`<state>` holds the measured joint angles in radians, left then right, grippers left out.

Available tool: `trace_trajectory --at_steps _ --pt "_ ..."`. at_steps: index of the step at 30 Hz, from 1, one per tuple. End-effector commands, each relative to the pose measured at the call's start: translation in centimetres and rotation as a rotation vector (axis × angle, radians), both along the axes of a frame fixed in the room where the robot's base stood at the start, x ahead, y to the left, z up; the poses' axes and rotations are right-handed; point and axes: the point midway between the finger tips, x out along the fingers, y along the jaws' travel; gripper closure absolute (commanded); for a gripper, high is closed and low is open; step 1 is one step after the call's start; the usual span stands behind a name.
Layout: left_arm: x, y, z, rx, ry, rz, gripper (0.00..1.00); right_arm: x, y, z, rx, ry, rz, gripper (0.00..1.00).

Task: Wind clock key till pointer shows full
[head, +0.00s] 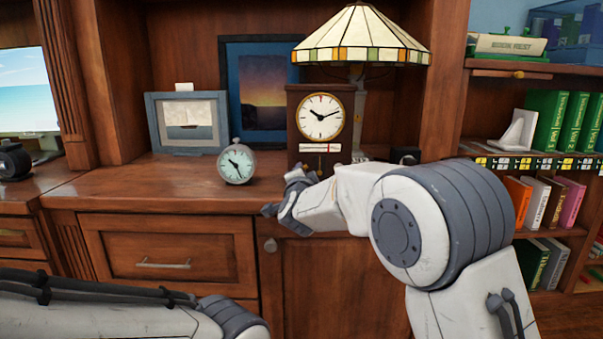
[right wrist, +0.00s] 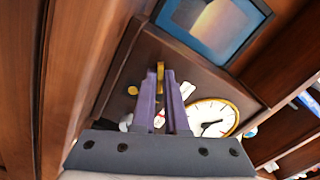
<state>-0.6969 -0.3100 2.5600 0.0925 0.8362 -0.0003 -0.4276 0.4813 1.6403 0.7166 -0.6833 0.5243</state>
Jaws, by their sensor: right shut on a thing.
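The dark wood clock (head: 291,110) stands upright on the cabinet top, with a round cream dial (head: 320,117) in a gold rim. Below the dial is a white pointer strip (head: 320,147) with red on it; its exact reading is too small to tell. My right gripper (head: 297,184) is at the lower front of the clock. In the right wrist view its two fingers (right wrist: 161,78) are shut on a gold key (right wrist: 160,70) at the clock. The fingers hide part of the strip there. My left arm shows at the bottom left, but its gripper is out of view.
A round pocket-watch-like clock (head: 236,163) stands left of the clock. Behind are a framed ship picture (head: 190,122) and a sunset picture (head: 262,90). A stained-glass lamp (head: 363,38) rises behind the clock. Bookshelves are at right. The cabinet top (head: 120,185) at left is clear.

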Motion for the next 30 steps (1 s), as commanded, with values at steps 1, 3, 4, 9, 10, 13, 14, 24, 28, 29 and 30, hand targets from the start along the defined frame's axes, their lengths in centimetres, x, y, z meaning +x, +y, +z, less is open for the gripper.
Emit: trace_trajectory --at_steps 1,3,4,9,10,13,14,24,28,29,30 --pt "0.0 0.0 0.0 0.000 0.000 0.000 0.50 0.0 0.0 -0.1 -0.001 0.001 0.000 0.78" --pt "0.0 0.0 0.0 0.000 0.000 0.000 0.50 0.0 0.0 -0.1 -0.001 0.001 0.000 0.61" --pt "0.0 0.0 0.0 0.000 0.000 0.000 0.50 0.0 0.0 -0.1 -0.001 0.001 0.000 0.61" --pt "0.0 0.0 0.0 0.000 0.000 0.000 0.50 0.0 0.0 0.0 -0.001 0.001 0.000 0.61" --pt "0.0 0.0 0.0 0.000 0.000 0.000 0.50 0.0 0.0 0.0 -0.001 0.000 0.000 0.61" --pt "0.0 0.0 0.0 0.000 0.000 0.000 0.50 -0.2 0.0 0.0 -0.001 0.000 0.000 0.61" --pt "0.0 0.0 0.1 0.000 0.000 0.000 0.50 -0.3 0.0 0.0 -0.002 0.001 0.000 0.61" --pt "0.0 0.0 1.0 0.000 0.000 0.000 0.50 -5.6 0.1 0.2 -0.001 0.001 0.003 0.61" --pt "0.0 0.0 1.3 0.000 0.000 0.000 0.50 -8.0 0.1 0.1 -0.002 0.001 0.003 0.61" --pt "0.0 0.0 1.4 0.000 0.000 0.000 0.50 -8.4 0.1 0.1 -0.002 0.001 0.003 0.61" --pt "0.0 0.0 1.5 0.000 0.000 0.000 0.50 -9.0 0.1 0.2 -0.001 0.000 0.002 0.61"
